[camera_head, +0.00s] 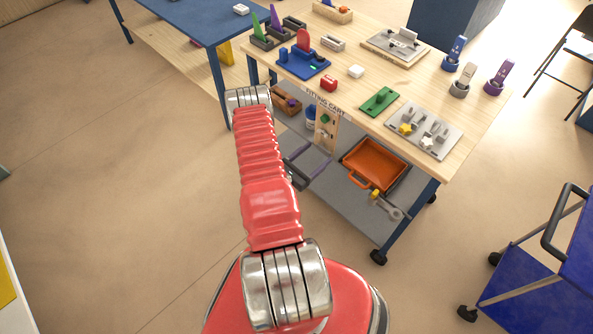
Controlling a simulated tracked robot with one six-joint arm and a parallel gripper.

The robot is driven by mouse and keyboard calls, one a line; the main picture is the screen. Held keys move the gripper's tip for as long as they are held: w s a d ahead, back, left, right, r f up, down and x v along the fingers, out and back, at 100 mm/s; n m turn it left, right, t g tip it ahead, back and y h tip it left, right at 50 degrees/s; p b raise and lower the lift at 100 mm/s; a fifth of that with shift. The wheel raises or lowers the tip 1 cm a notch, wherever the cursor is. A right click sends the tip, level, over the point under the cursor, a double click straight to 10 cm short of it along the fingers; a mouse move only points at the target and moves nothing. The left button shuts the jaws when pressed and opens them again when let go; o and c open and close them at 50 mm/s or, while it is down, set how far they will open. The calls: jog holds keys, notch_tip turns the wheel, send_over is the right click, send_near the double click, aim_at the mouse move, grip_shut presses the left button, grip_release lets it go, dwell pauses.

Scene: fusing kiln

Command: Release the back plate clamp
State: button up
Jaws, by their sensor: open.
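A grey metal plate (380,40) on a wooden board lies at the back of the table, with a light-coloured clamp (406,36) on it. The clamp is small here, and I cannot tell whether its handle is up or down.
A second metal plate (446,138) with upright parts and yellow and white pieces lies at the front right. An orange tray (374,164) sits on the lower shelf.

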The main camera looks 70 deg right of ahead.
jog(key=v, duration=1.2)
jog(key=shift+w, duration=0.15)
dwell(0.4)
jog(key=shift+f, duration=0.1)
